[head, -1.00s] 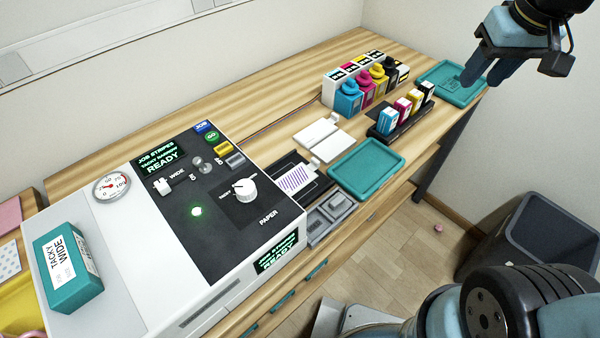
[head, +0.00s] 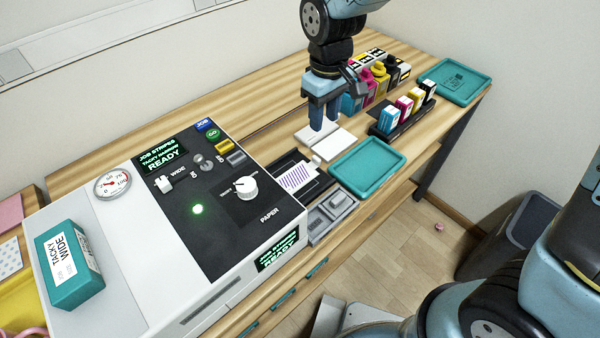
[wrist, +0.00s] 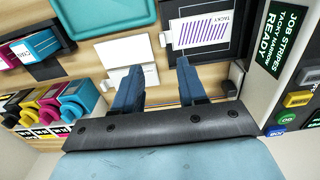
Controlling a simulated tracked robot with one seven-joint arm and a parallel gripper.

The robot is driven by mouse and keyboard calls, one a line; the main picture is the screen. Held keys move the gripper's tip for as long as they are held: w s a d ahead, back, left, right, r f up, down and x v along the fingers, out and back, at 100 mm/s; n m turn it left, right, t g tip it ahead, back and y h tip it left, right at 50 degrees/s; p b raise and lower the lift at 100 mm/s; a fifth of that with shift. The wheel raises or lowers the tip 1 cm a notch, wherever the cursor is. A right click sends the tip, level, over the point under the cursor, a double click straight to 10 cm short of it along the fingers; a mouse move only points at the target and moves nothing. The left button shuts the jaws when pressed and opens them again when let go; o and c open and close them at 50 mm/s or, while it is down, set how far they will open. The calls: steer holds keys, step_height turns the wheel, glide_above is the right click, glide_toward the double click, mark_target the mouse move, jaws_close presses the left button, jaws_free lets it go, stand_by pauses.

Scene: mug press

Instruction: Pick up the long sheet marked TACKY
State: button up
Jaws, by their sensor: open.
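A white sheet with purple diagonal stripes (head: 296,178) lies on a black bed at the front of the press. In the wrist view the striped sheet (wrist: 203,29) shows the word TACKY near its right edge. My gripper (head: 324,124) is open and empty, over the white two-part block (head: 335,143) behind the sheet. In the wrist view its fingers (wrist: 157,72) point toward the gap between the block (wrist: 132,78) and the black bed, apart from the sheet. A small white tab (wrist: 163,40) shows at the edge of the bed.
A teal tray (head: 368,165) lies right of the bed, and a grey compartment piece (head: 332,212) in front of it. The press (head: 205,205) stands left with a teal TACKY WIDE box (head: 70,266) on top. Ink bottles (head: 379,82) and cartridges (head: 408,108) stand at the back right.

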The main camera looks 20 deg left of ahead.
glide_above(317, 157)
steer(key=d, duration=0.1)
steer(key=f, duration=0.8)
steer(key=shift+s+f, duration=0.2)
steer(key=shift+w+a+f, duration=0.1)
steer(key=shift+a+f, duration=0.05)
steer(key=shift+f, duration=0.7)
steer(key=shift+s+a+f, duration=0.1)
steer(key=shift+a+f, duration=0.1)
steer(key=shift+f, duration=0.65)
steer(key=shift+w+a+f, duration=0.1)
steer(key=shift+a+f, duration=0.05)
steer(key=shift+f, duration=0.7)
jaws_close()
